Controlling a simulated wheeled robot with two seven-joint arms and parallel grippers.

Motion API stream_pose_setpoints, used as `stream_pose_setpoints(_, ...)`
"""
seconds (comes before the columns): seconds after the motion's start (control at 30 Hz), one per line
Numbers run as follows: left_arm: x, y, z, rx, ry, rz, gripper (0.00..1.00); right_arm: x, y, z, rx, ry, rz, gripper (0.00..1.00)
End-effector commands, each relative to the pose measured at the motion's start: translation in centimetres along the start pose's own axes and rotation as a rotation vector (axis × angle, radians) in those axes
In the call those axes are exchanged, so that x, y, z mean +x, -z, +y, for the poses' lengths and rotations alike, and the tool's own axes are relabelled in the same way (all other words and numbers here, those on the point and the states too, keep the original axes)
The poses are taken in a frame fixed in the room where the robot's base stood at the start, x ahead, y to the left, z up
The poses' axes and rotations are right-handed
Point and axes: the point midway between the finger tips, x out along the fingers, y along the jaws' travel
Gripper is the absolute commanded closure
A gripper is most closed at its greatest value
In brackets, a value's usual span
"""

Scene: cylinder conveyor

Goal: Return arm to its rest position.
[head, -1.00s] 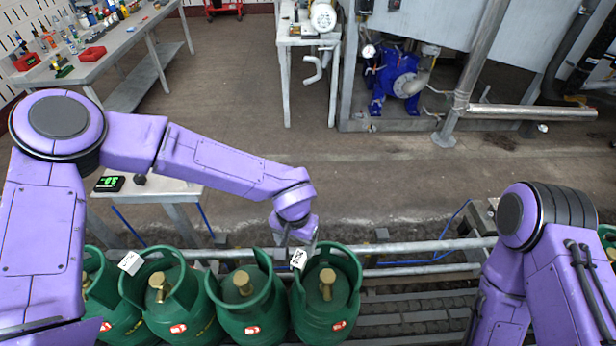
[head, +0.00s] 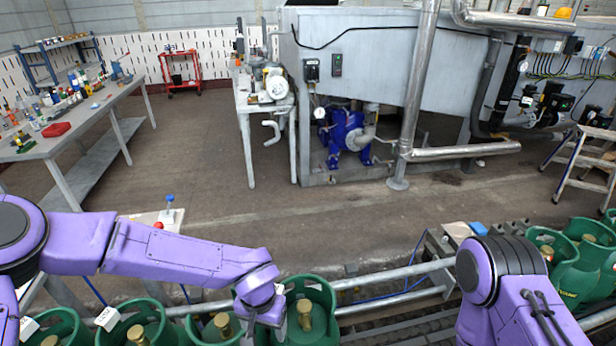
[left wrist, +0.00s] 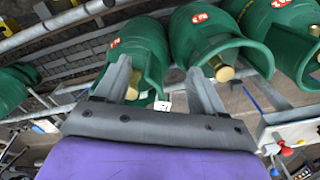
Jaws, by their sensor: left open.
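My left arm (head: 165,252) reaches in from the left in the head view. Its gripper (head: 262,322) is low, at the left side of the rightmost green cylinder of the near row (head: 318,296); its fingers are hard to make out there. In the left wrist view, the two fingers of my left gripper (left wrist: 160,70) are spread apart with nothing held between them. Green cylinders with brass valves (left wrist: 192,40) show just beyond the fingertips; I cannot tell whether they touch. My right arm (head: 510,290) shows at the lower right, its gripper out of frame.
More green cylinders (head: 140,322) stand in a row at the lower left. Another group (head: 575,262) stands at the right. A metal rail (head: 395,272) runs along the conveyor. A blue pump (head: 345,135), a workbench (head: 75,140) and a stepladder (head: 580,165) stand farther back, with open floor between.

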Motion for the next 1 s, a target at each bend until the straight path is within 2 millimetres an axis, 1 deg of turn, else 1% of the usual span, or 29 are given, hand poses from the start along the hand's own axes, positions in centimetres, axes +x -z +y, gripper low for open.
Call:
stream_pose_setpoints(0.03, 0.0, 0.0, 0.0, 0.0, 0.0, 0.0, 0.3, 0.0, 0.0, 0.0, 0.0, 0.0, 0.0, 0.57)
stream_pose_setpoints(0.1, 1.3, -0.6, -0.5, -0.021, 0.029, -0.005, 0.3, 0.3, -0.1, 0.0, 0.0, 0.0, 0.0, 0.57)
stream_pose_setpoints(0.3, 4.2, -2.1, -2.0, -0.09, 0.11, -0.004, 0.3, 0.8, -0.4, -0.1, 0.0, 0.0, 0.0, 0.57)
stream_pose_setpoints(0.47, 7.5, -4.0, -3.7, -0.164, 0.198, 0.008, 0.3, 1.6, -0.7, -0.1, 0.0, 0.0, 0.0, 0.57)
stream_pose_setpoints(0.57, 10.1, -5.7, -5.2, -0.222, 0.265, 0.029, 0.3, 2.2, -0.9, -0.2, 0.0, 0.0, 0.0, 0.57)
stream_pose_setpoints(0.67, 12.8, -7.8, -6.9, -0.285, 0.333, 0.066, 0.3, 2.9, -1.2, -0.2, 0.0, 0.0, 0.0, 0.57)
stream_pose_setpoints(0.77, 15.8, -10.3, -8.8, -0.354, 0.394, 0.12, 0.3, 3.8, -1.6, -0.3, 0.0, 0.0, 0.0, 0.57)
stream_pose_setpoints(0.87, 19.1, -13.6, -10.9, -0.434, 0.433, 0.196, 0.3, 5.1, -2.1, -0.4, 0.0, 0.0, 0.0, 0.57)
stream_pose_setpoints(0.9, 20.5, -15.2, -11.9, -0.473, 0.437, 0.232, 0.3, 5.7, -2.4, -0.5, 0.0, 0.0, 0.0, 0.57)
stream_pose_setpoints(0.97, 22.4, -17.8, -13.1, -0.537, 0.422, 0.282, 0.3, 6.5, -2.7, -0.6, 0.0, 0.0, 0.0, 0.57)
stream_pose_setpoints(1.0, 23.3, -19.5, -13.7, -0.58, 0.401, 0.307, 0.3, 7.0, -2.9, -0.6, 0.0, 0.0, 0.0, 0.57)
